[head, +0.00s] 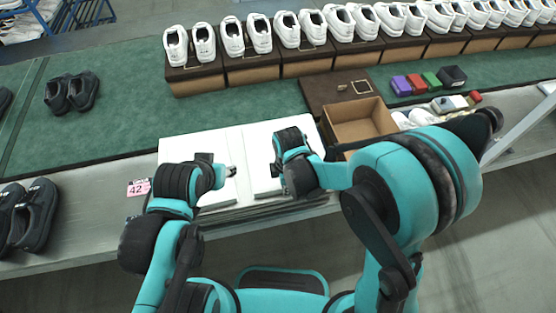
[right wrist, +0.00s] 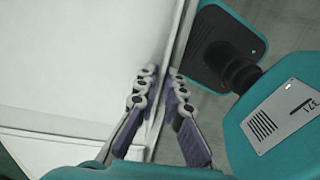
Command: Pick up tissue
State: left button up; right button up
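The tissue appears as flat white sheets (head: 195,146) in two side-by-side stacks on the table in the head view; a seam runs between them. In the right wrist view a broad white surface (right wrist: 70,60) fills the left side. My right gripper (head: 279,168) is low over the right stack, and my left gripper (head: 233,171) is over the left stack near the seam. In the right wrist view the right fingertips (right wrist: 162,72) are close together with a narrow gap, beside a white edge. Whether they pinch a sheet is unclear. The left fingers are too small to read.
An open brown shoebox (head: 358,121) stands right of the sheets, its lid (head: 335,88) behind it. White shoes on boxes (head: 305,66) line the back. Black shoes (head: 72,91) lie at left. A pink label (head: 138,188) marked 42 is by the front edge. Green mat (head: 130,107) is clear behind the sheets.

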grip_shut()
